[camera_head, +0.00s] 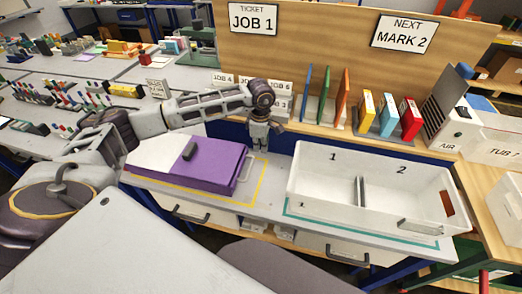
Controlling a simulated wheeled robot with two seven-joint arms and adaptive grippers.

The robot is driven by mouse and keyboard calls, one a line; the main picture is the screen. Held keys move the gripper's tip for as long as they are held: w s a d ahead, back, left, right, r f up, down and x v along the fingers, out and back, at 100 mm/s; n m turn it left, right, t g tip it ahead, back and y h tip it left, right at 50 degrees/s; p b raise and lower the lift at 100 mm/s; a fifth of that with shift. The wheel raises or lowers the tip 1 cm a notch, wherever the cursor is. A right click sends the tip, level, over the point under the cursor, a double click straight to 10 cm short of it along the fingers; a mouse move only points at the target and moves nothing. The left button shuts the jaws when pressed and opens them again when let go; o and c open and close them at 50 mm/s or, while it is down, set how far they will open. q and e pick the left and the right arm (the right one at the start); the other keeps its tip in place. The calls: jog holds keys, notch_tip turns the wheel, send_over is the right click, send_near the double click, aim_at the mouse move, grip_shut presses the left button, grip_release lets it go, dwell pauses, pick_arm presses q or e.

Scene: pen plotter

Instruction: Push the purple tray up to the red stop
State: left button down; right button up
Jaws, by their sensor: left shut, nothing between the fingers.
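The purple tray (212,170) lies on the grey worktop inside a yellow outline. It has a white area on its left, a small dark bar on top and a handle at its right end. My left gripper (259,149) is shut and empty, pointing down just beyond the tray's right end, at its far corner. I cannot tell whether it touches the tray. I cannot make out a red stop near the tray. My right gripper is not in view.
A white bin (335,204) marked 1 and 2 stands right of the tray, with a narrow gap between. Behind are coloured upright panels (323,97), coloured boxes (388,113) and a wooden board with signs (310,55). Racks of small items (60,95) fill the left.

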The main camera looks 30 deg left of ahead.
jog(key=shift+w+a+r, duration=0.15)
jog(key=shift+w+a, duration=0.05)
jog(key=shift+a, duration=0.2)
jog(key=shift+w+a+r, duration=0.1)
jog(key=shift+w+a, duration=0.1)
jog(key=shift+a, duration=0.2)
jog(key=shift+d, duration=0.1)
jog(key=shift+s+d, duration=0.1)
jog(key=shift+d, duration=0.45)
